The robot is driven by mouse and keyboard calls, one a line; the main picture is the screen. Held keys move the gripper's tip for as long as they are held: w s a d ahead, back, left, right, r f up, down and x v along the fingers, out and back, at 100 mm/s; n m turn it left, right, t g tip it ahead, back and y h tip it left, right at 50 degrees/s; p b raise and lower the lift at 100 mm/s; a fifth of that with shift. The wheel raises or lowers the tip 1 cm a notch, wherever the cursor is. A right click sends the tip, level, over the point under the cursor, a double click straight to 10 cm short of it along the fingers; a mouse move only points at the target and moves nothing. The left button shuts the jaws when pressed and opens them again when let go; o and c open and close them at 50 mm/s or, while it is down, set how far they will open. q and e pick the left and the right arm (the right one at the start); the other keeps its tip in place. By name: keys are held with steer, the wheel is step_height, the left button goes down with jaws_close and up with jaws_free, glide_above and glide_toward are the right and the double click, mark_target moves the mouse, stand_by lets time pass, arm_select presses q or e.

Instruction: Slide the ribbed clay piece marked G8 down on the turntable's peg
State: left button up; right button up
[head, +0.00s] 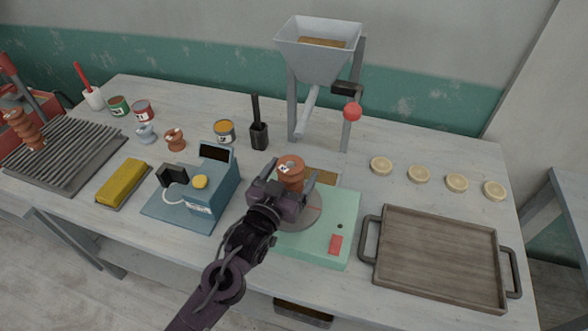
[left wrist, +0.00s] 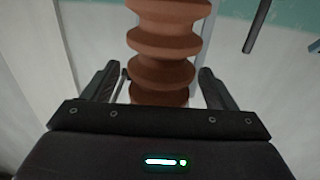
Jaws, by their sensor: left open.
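A ribbed terracotta clay piece (head: 291,172) stands upright over the grey disc of the turntable (head: 313,215), whose base is mint green. A small pale mark shows near its top, too small to read. The peg is hidden, so I cannot tell how far down the piece sits. My left gripper (head: 294,184) is open around the piece, with one finger on each side. In the left wrist view the ribbed piece (left wrist: 160,60) rises between the spread fingers (left wrist: 158,85), with a gap visible on the right side. My right gripper is not in view.
A hopper (head: 318,60) on posts stands behind the turntable. A wooden tray (head: 440,255) lies to the right, a blue device (head: 205,190) to the left. Several pale discs (head: 419,174) line the back right.

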arm_select(q)
steer(key=b+v, duration=0.1)
steer(key=v, duration=0.5)
steer(key=shift+s+a+r, duration=0.1)
stand_by(0.3)
